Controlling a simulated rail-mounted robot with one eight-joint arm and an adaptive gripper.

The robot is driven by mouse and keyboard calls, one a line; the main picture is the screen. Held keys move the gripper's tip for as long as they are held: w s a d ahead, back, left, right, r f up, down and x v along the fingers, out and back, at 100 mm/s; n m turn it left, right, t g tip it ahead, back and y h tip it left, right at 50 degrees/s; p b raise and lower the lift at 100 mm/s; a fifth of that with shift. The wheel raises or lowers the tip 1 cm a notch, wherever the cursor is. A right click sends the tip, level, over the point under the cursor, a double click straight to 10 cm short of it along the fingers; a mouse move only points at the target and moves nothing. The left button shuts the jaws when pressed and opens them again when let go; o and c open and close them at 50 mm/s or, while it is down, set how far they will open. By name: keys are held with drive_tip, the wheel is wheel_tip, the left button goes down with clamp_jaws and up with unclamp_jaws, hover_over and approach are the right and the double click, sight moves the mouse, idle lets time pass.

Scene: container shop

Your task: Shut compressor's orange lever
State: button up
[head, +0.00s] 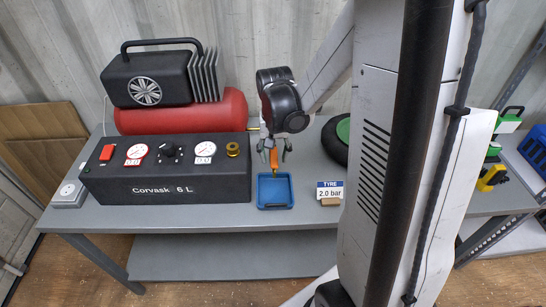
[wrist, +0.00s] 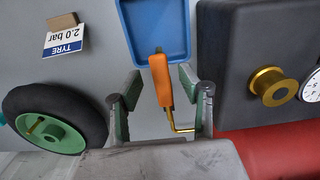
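The orange lever (wrist: 160,80) has a brass rod (wrist: 183,128) bent at its lower end. In the wrist view it lies between the two fingers of my gripper (wrist: 161,76), with gaps on both sides. My gripper is open and not visibly closed on it. In the head view the lever (head: 274,158) shows just below my gripper (head: 274,150), above the blue tray. The compressor has a red tank (head: 185,114) and a black control box (head: 165,183) labelled Corvask 6 L. Where the lever joins the compressor is hidden.
A blue tray (head: 262,205) sits right of the control box. A card reading TYRE 2.0 bar (head: 329,190) stands further right. A wheel with a green hub (wrist: 62,135) lies near my gripper. A brass knob (wrist: 272,87) projects from the box. The front bench edge is clear.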

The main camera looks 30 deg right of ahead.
drive_tip(key=shift+f, duration=0.7)
clamp_jaws()
